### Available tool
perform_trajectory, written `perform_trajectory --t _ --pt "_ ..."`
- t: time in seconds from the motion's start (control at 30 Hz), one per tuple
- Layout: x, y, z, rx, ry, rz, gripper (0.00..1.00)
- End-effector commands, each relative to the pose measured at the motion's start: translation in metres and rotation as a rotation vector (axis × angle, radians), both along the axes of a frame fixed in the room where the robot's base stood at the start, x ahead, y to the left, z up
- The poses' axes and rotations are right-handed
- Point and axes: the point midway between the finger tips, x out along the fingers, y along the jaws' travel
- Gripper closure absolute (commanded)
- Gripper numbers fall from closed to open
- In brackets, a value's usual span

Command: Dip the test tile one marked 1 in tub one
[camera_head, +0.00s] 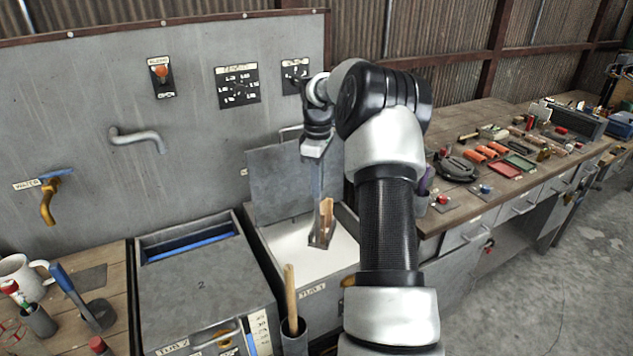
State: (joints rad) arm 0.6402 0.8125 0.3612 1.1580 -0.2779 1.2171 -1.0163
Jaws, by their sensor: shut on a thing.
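Tub one (312,291), labelled TUB 1, stands open with its grey lid (283,178) raised at the back. White liquid (292,247) shows inside. My gripper (319,190) points down over the tub and is shut on a small brown and dark grey piece (325,222), which seems to be the test tile. No mark 1 can be read on it. Its lower end overlaps the white surface in this view; I cannot tell whether it touches the liquid. My arm hides the tub's right side.
Tub two (205,292), marked 2, stands closed to the left. A holder (294,338) with a wooden handle stands in front of tub one. A wall spout (137,138) and tap (48,200) jut out at left. The right workbench (470,215) holds several tools.

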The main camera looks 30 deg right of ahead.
Motion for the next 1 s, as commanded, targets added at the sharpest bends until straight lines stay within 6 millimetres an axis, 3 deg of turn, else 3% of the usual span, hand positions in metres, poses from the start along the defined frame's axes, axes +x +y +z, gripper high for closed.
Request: perform_trajectory --t 1.0 --pt "0.001 0.0 -0.099 -0.001 -0.002 0.0 1.0"
